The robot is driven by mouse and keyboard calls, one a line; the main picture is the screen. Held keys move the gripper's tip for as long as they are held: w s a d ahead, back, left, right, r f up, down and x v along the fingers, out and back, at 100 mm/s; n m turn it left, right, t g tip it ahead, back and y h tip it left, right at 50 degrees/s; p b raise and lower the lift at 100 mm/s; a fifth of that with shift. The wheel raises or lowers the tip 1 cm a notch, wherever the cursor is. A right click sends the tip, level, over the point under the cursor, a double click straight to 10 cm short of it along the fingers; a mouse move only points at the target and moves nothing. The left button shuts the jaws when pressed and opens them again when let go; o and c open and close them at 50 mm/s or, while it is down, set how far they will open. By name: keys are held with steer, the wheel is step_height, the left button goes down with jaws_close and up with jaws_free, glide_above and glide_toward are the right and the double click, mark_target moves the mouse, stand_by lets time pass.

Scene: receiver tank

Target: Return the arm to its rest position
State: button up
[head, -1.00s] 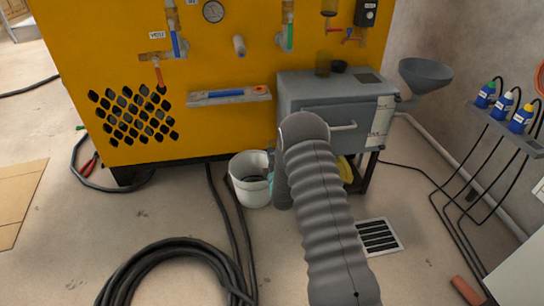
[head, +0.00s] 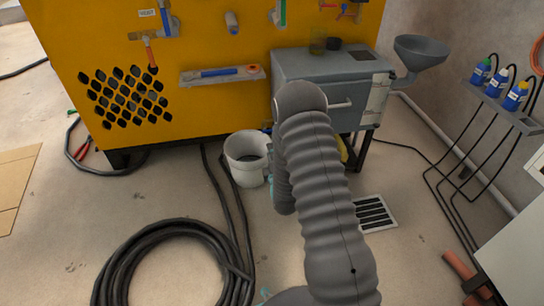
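My grey sleeved arm rises from the bottom of the head view, bends at the top in front of the grey box (head: 300,68), and its forearm hangs down beside the white bucket (head: 246,165). My gripper is hidden behind the arm or too little of it shows to make out its fingers. A small teal patch shows by the forearm beside the bucket; I cannot tell what it belongs to.
A yellow machine (head: 200,110) with a small shelf (head: 222,77) stands behind. A funnel (head: 421,52) is at the right of the grey box. A coiled black hose (head: 125,262) lies front left. A floor grate (head: 373,214) is right of my arm. Bottles (head: 498,82) line the right wall.

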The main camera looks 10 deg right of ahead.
steer(key=shift+s, duration=0.9)
steer(key=s+f+m+g, duration=0.4)
steer(key=f+m+g, duration=0.15)
steer(key=f, duration=0.55)
steer(key=s+m+g, duration=0.5)
steer(key=s+g, duration=0.1)
steer(key=s, duration=0.1)
steer(key=s+r+m+p, duration=0.2)
steer(key=s+r, duration=0.7)
steer(key=r, duration=0.8)
steer(key=s+r+m+p, duration=0.3)
steer(key=s+r, duration=0.6)
steer(key=r, duration=0.8)
steer(key=s+r+m+p, duration=0.2)
steer(key=s+r+p, duration=0.3)
steer(key=s+r, duration=0.5)
step_height(320, 180, up, 7)
steer(key=shift+d+r+m+g+p, duration=0.1)
steer(key=shift+d+m+g+p, duration=0.15)
steer(key=shift+m+g+p, duration=0.15)
